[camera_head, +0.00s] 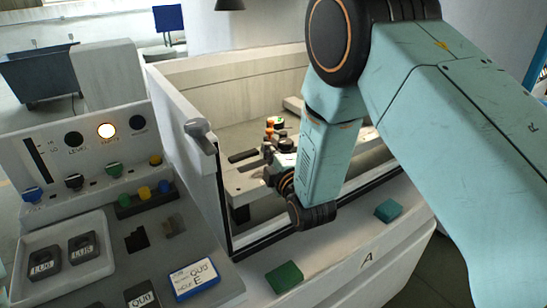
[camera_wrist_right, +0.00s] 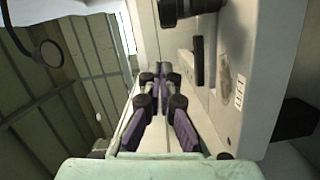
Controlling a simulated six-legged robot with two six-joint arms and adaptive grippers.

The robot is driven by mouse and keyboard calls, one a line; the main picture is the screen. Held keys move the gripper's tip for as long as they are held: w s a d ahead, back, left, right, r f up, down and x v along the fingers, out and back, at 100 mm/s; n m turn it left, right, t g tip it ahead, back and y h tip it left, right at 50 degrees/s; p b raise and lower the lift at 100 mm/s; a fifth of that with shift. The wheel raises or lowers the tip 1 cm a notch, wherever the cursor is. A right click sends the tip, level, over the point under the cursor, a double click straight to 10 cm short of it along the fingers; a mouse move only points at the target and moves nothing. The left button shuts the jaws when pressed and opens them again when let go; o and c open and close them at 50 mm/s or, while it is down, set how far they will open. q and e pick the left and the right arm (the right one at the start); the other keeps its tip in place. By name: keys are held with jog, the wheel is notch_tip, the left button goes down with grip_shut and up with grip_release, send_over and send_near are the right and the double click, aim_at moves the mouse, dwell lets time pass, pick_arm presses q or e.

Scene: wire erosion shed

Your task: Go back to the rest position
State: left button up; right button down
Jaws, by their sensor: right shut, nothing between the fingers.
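My right arm comes in from the top right of the head view and bends down at the elbow. Its right gripper (camera_head: 280,168) is at the opening of the machine's tank (camera_head: 192,110), partly hidden by my wrist and forearm. In the right wrist view the right gripper (camera_wrist_right: 161,70) shows its two dark fingers with purple sides. The fingertips are together and hold nothing. My left gripper is not in view.
A blue-edged card (camera_head: 194,279) lies on the console.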

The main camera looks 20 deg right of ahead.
jog(key=shift+s+d, duration=0.15)
jog(key=shift+s, duration=0.75)
jog(key=s+f+m+g, duration=0.2)
jog(key=s+f+m, duration=0.1)
jog(key=f, duration=0.3)
jog(key=s+d+f+m+g+b, duration=0.1)
jog(key=s+f+m+g, duration=0.2)
jog(key=s+f, duration=0.3)
jog(key=s+f+m+g+b, duration=0.1)
jog(key=s+f+m+g, duration=0.2)
jog(key=s+f+m, duration=0.2)
jog(key=shift+s+d+f+h, duration=0.15)
jog(key=shift+f, duration=0.35)
jog(key=shift+s+d+f+h, duration=0.1)
jog(key=shift+d+f+h, duration=0.05)
jog(key=shift+f, duration=0.35)
jog(key=s+f+m+g+b, duration=0.3)
jog(key=s+f, duration=0.5)
jog(key=s, duration=0.6)
jog(key=s+f+m+g+b, duration=0.2)
jog(key=s+f+g+b, duration=0.2)
jog(key=s+f, duration=0.5)
jog(key=s+d+g, duration=0.1)
jog(key=s+g, duration=0.1)
jog(key=s, duration=0.3)
jog(key=shift+s+f+m+g, duration=0.2)
jog(key=shift+s+m+g, duration=0.1)
jog(key=shift+m, duration=0.1)
jog(key=shift+s, duration=0.1)
